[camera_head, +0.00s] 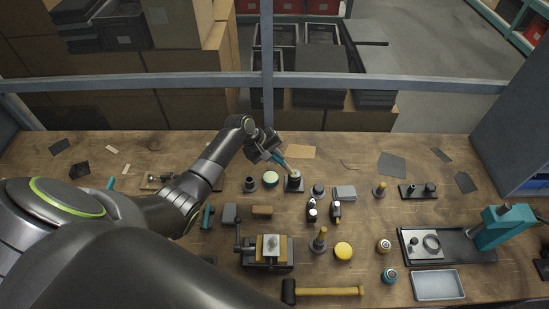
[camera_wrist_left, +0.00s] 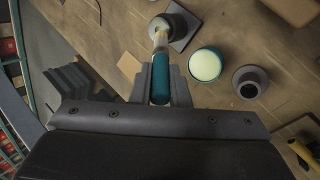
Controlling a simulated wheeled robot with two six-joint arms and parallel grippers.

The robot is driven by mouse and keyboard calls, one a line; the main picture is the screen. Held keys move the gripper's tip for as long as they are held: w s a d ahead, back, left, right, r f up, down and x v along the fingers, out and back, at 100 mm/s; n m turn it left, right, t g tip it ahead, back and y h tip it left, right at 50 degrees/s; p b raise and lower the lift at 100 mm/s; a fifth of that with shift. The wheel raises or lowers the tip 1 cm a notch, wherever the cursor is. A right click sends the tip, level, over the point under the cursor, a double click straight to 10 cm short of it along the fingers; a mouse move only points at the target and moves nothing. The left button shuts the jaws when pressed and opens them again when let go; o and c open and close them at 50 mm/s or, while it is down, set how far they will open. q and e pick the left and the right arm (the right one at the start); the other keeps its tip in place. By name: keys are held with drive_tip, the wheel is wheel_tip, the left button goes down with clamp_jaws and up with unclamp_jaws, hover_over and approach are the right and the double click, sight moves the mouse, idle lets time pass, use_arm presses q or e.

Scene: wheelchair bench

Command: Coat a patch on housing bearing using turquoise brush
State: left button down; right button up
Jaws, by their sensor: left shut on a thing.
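The turquoise brush (camera_head: 279,160) is held in my left gripper (camera_head: 270,153). In the left wrist view the fingers of my left gripper (camera_wrist_left: 160,92) are shut around its turquoise handle (camera_wrist_left: 160,77). The pale ferrule and bristle end point at a dark round body on a square plate (camera_wrist_left: 183,24), also seen in the head view (camera_head: 294,186). The tip overlaps this body; I cannot tell whether it touches or sits inside it. No part is clearly recognisable as the housing bearing. My right gripper is not in view.
A jar with a pale green top (camera_head: 270,179) and a dark flanged part (camera_head: 250,185) stand close by. A vise (camera_head: 267,257) holds a yellowish block.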

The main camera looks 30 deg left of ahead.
use_arm(q)
drive_tip(key=shift+s+d+p, duration=0.3)
drive_tip(key=shift+s+d, duration=0.35)
drive_tip(key=shift+d, duration=0.05)
drive_tip(key=shift+w+a+b, duration=0.1)
drive_tip(key=shift+w+b, duration=0.5)
drive_tip(key=shift+w, duration=0.55)
drive_tip(key=shift+s+a+r+p, duration=0.1)
drive_tip(key=shift+s+a+p, duration=0.3)
drive_tip(key=shift+a, duration=0.45)
drive_tip(key=shift+w+d, duration=0.3)
drive_tip(key=shift+d, duration=0.5)
drive_tip(key=shift+s+a, duration=0.4)
drive_tip(key=shift+a, duration=0.4)
drive_tip(key=shift+w+d, duration=0.2)
drive_tip(key=shift+w, duration=0.2)
drive_tip(key=shift+s+d, duration=0.1)
